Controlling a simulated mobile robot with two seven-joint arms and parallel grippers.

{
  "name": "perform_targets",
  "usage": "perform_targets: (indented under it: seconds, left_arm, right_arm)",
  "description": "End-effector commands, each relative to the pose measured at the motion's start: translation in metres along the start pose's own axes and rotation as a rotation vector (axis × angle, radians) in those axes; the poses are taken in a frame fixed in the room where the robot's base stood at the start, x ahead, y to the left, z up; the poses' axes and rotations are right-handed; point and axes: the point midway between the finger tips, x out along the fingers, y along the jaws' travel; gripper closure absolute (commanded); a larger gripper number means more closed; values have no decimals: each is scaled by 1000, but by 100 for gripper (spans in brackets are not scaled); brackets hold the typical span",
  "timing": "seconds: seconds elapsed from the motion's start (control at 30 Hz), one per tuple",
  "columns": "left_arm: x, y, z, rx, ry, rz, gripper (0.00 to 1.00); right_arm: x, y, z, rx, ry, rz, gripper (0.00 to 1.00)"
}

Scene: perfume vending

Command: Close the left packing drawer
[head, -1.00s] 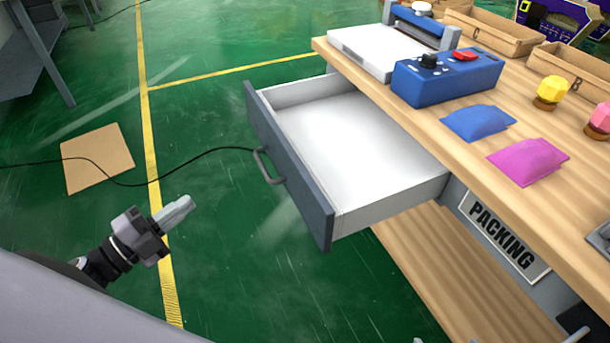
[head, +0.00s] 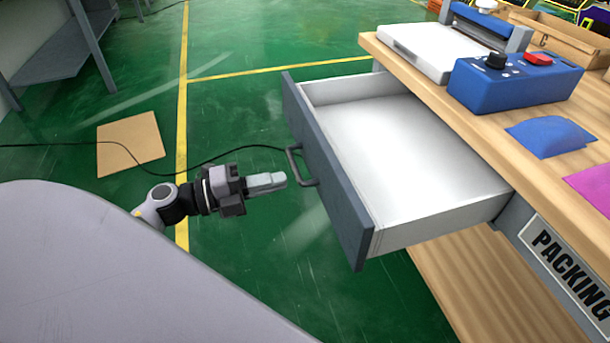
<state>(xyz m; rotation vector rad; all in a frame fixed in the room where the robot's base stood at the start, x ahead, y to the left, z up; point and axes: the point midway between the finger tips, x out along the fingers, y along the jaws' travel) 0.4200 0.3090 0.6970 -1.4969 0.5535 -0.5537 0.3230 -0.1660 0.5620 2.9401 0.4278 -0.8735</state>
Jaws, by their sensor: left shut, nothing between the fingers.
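The left packing drawer (head: 400,150) is pulled out from under the wooden table and is empty, with a white inside. Its dark grey front (head: 335,180) faces left and carries a grey bar handle (head: 299,166). My left gripper (head: 284,180) is shut and empty, just left of the drawer front near the handle, its fingers pointing right. I cannot tell whether the fingertips touch the handle. My right gripper is out of view.
The wooden table (head: 420,74) holds a blue control box (head: 512,85), a white press plate (head: 425,45), a blue pouch (head: 552,137) and a pink pouch (head: 592,185). A PACKING sign (head: 565,270) is below its edge. Cardboard (head: 130,143) and a black cable lie on the floor.

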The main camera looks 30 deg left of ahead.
Motion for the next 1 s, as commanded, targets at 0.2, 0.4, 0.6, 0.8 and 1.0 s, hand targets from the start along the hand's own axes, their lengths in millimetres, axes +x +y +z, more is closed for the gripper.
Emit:
perform_targets:
  seconds: [0.2, 0.4, 0.6, 0.8, 1.0]
  left_arm:
    - [37, 0, 0, 0, 0, -4, 100]
    - [58, 0, 0, -1, -1, -1, 100]
    - [65, 0, 0, -2, -2, -1, 100]
    - [65, 0, 0, -2, -2, 0, 100]
    - [68, 0, 0, -2, -1, -1, 100]
  right_arm:
    - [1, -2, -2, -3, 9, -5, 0]
    - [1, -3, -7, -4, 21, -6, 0]
    - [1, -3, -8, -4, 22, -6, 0]
    - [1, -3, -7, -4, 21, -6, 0]
    - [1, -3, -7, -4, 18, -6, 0]
